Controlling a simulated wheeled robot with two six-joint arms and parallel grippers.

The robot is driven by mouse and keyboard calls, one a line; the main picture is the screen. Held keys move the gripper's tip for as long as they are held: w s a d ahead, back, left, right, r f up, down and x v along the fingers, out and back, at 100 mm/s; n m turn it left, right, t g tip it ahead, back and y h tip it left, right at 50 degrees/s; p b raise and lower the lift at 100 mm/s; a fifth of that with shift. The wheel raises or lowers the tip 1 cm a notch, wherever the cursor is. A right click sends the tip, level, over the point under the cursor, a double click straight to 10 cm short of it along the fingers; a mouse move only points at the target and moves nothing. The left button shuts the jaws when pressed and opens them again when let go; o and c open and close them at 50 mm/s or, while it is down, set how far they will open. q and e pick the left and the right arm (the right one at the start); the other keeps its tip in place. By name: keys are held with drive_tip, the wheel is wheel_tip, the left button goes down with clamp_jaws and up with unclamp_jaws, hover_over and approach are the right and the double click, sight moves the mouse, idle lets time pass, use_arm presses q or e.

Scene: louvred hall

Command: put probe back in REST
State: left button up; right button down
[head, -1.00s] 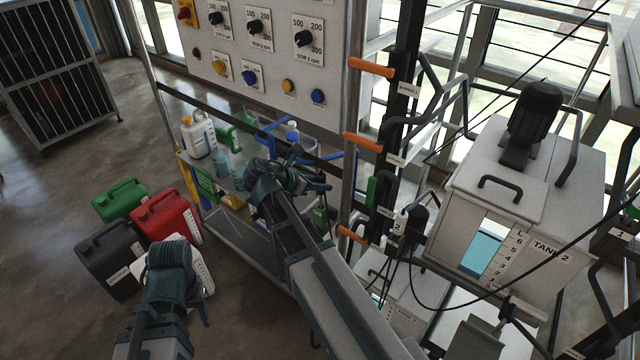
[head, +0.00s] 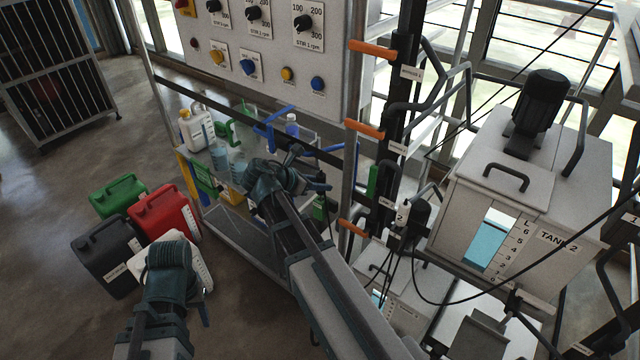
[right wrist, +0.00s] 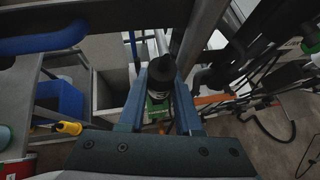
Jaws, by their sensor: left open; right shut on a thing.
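My right gripper (right wrist: 160,112) is shut on a dark, black-topped piece (right wrist: 159,78), which looks like the probe. A green patch shows below it between the fingers. In the head view my right gripper (head: 318,188) is beside the frame under the control panel, partly hidden by its own wrist, and the held piece is hard to make out. My left gripper (head: 204,312) is low at the left near the cans, open, with its fingers mostly hidden behind the wrist. I cannot read any REST label.
A shelf frame with bottles (head: 196,128) and beakers stands behind my right gripper. Orange handles (head: 372,48) jut from a post to its right. Tank 2 (head: 535,205) and hanging cables are further right. Green, red (head: 165,212) and black cans stand on the floor at left.

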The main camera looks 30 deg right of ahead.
drive_tip(key=shift+f, duration=0.1)
drive_tip(key=c, duration=0.5)
unclamp_jaws()
drive_tip(key=a+r+p, duration=0.1)
drive_tip(key=r+p, duration=0.1)
drive_tip(key=a+r+p, duration=0.1)
drive_tip(key=r+p, duration=0.1)
drive_tip(key=a+r+p, duration=0.1)
drive_tip(key=r+p, duration=0.1)
drive_tip(key=shift+s+a+r, duration=0.1)
drive_tip(key=shift+s+a, duration=0.05)
drive_tip(key=shift+s, duration=0.15)
drive_tip(key=shift+p+v, duration=4.1)
drive_tip(key=shift+v, duration=2.8)
